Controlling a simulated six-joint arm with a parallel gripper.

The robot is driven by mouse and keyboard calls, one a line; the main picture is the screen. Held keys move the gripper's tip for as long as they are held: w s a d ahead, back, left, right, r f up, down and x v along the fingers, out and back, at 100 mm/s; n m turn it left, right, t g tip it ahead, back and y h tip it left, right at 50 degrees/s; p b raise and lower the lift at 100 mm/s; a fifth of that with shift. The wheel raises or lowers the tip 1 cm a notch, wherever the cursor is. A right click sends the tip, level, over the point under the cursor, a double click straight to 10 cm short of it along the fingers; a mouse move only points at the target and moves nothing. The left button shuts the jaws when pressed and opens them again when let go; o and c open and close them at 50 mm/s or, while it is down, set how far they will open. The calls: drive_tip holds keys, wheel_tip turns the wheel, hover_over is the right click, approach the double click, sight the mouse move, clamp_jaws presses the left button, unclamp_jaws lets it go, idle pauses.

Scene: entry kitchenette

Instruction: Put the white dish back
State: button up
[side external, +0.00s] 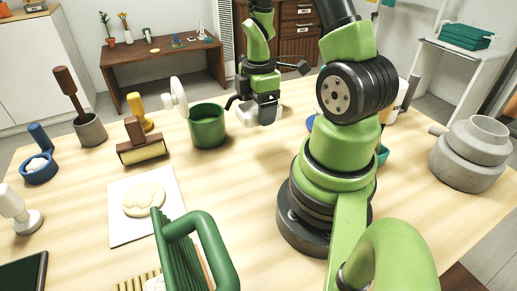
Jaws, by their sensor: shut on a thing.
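The white dish (262,116) appears as a small white piece at the table's far edge, under my gripper (260,101). My gripper is shut on it. The gripper's dark parts cover much of the dish, so its full shape is hidden. I cannot tell whether the dish touches the table or is just above it. A green pot (208,128) stands to the left of the gripper, apart from it.
Left are a brown-handled brush (142,150), a grey mortar (90,130), a blue bowl (40,170) and a white sheet (120,228) with flattened dough. A green-handled tool (215,240) is in front. A grey pot (468,160) stands right. Bare table lies centrally.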

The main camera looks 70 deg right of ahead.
sight(259, 149)
drive_tip(key=shift+f, duration=0.1)
drive_tip(key=shift+f, duration=4.7)
drive_tip(key=shift+f, duration=0.15)
drive_tip(key=o, duration=1.1)
